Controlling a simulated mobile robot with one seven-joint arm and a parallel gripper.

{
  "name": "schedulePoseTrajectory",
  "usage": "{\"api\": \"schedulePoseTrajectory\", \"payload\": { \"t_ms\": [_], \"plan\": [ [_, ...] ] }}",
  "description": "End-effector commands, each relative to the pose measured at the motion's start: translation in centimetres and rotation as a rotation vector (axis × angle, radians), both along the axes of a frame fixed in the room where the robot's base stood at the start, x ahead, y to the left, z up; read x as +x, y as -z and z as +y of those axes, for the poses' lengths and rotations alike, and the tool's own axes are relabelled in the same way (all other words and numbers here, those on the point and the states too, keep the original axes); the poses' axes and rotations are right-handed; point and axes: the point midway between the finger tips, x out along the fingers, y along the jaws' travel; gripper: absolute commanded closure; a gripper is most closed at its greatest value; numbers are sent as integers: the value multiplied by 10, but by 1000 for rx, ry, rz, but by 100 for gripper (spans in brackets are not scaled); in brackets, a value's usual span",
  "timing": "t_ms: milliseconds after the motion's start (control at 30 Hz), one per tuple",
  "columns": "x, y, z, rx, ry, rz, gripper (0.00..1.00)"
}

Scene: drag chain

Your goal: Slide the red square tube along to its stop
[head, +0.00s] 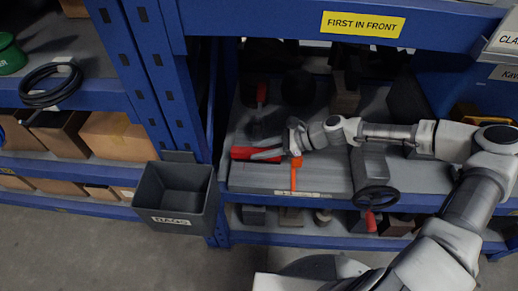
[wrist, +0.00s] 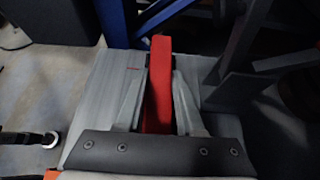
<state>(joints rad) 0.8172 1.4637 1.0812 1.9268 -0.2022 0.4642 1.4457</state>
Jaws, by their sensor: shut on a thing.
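The red square tube (head: 242,152) lies on the grey shelf board at the left end of the middle shelf. In the wrist view the tube (wrist: 159,70) runs straight away from me between my two grey fingers. My gripper (head: 268,154) reaches in from the right and is shut on the tube; it also shows in the wrist view (wrist: 158,105). The tube's far end lies near the blue rack parts. A short red line (wrist: 133,69) marks the board left of the tube. I cannot make out the stop for certain.
A blue upright (head: 180,90) stands left of the tube, with a dark grey bin (head: 178,200) hanging beside it. A black handwheel (head: 375,196) is at the shelf's front edge. A thin orange bar (head: 295,174) shows below my wrist. Dark objects stand behind.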

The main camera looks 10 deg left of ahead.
Motion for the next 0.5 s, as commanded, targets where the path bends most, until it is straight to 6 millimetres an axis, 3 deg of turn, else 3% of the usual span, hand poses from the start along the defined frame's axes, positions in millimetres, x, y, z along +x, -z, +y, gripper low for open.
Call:
{"api": "schedulePoseTrajectory", "payload": {
  "t_ms": [500],
  "plan": [
    [3,5,-22,-10,8,-2,100]
  ]
}}
